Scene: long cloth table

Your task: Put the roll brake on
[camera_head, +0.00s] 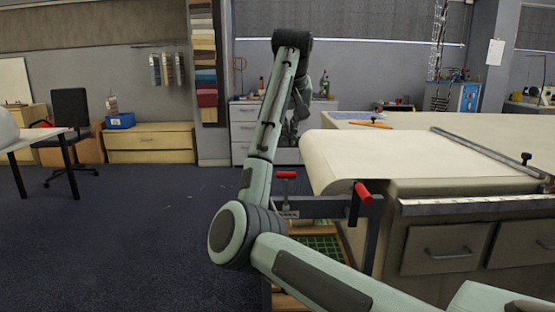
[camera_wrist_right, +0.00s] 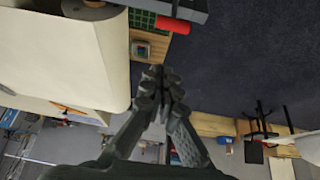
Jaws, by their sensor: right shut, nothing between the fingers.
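Two red-handled levers show at the near end of the cloth roll in the head view: one red handle (camera_head: 362,192) stands on a dark upright at the table corner, the other red handle (camera_head: 286,175) sits further left on a metal bracket. I cannot tell from the picture which one is the roll brake. A red handle (camera_wrist_right: 174,25) also shows at the top of the right wrist view. My right gripper (camera_wrist_right: 160,76) is shut and empty, apart from that handle. In the head view it is partly hidden behind my forearm. My left gripper is not in view.
The cloth roll (camera_head: 335,165) feeds pale cloth over the long table, with a metal rail (camera_head: 480,150) across it. The roll's dark end (camera_wrist_right: 95,8) shows in the wrist view. A green grid mat (camera_head: 322,246) lies below the bracket. The floor (camera_head: 110,240) at left is clear.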

